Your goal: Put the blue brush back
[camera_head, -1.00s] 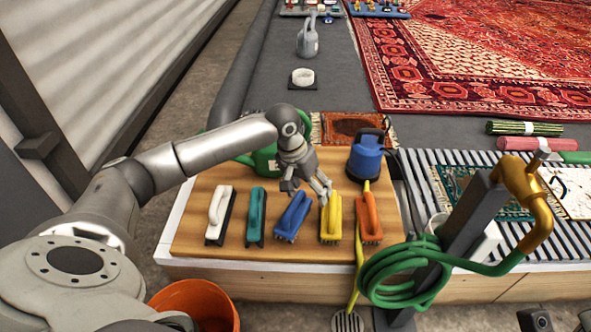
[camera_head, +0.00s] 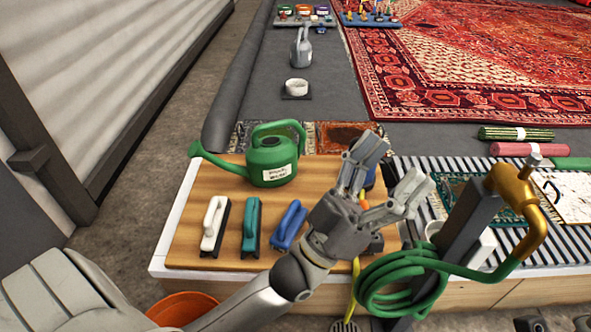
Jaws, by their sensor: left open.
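The blue brush (camera_head: 289,225) lies on the wooden board (camera_head: 195,255), third in a row of brushes. The white brush (camera_head: 214,225) and the teal brush (camera_head: 251,227) lie to its left. My left gripper (camera_head: 387,175) is open and empty. It is just right of the blue brush in the picture, seen close up, with its fingers spread toward the back right. My right gripper is not in view.
A green watering can (camera_head: 271,160) stands at the board's back. A green hose (camera_head: 380,297) is coiled on a dark post with a brass tap (camera_head: 530,205) at right. An orange bucket (camera_head: 180,308) stands at front left.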

